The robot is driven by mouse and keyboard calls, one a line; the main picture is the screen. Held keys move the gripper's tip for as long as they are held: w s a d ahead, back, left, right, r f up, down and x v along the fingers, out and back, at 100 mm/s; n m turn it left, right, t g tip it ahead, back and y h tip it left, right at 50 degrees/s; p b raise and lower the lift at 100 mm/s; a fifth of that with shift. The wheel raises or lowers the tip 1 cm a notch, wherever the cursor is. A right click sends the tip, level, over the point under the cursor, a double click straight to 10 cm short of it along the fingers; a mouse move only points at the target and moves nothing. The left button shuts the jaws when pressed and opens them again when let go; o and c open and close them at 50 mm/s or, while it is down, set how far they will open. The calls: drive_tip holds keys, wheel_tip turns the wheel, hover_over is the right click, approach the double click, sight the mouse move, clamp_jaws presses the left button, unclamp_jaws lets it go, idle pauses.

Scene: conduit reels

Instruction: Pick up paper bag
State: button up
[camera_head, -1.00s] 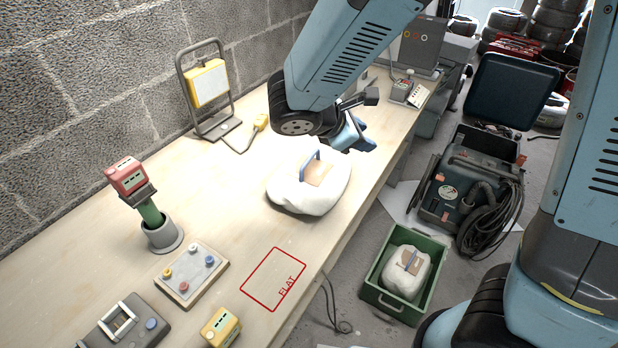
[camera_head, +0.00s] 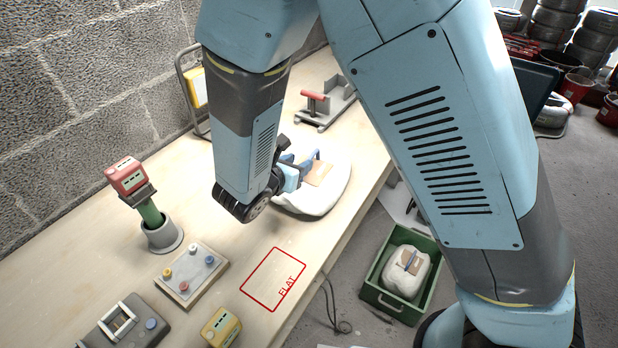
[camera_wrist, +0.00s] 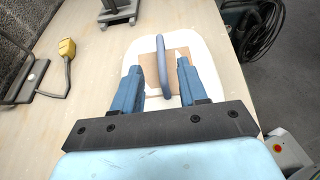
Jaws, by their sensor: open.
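A white bag (camera_head: 330,192) with a brown patch and a blue handle lies on the workbench (camera_head: 215,225); it looks like the paper bag. In the wrist view the bag (camera_wrist: 205,50) lies beneath my gripper (camera_wrist: 158,70). The blue fingers are apart, one on each side of the handle (camera_wrist: 160,60), which stands between them. I cannot tell whether they touch it. In the head view my gripper (camera_head: 296,172) is low at the bag's left side, and my arm hides part of the bag.
A similar white bag (camera_head: 400,280) sits in a green crate (camera_head: 385,303) on the floor. A red outline marked FLAT (camera_head: 273,279) is empty on the bench. A button board (camera_head: 192,274), a red-topped tool in a cup (camera_head: 160,235) and a yellow box (camera_head: 220,327) stand nearby.

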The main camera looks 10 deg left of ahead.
sight(310, 156)
drive_tip(key=shift+f+x, duration=0.15)
drive_tip(key=shift+x, duration=1.85)
drive_tip(key=shift+f+x, duration=0.1)
drive_tip(key=shift+x, duration=1.85)
drive_tip(key=shift+s, duration=0.15)
drive_tip(key=shift+c, duration=0.2)
clamp_jaws()
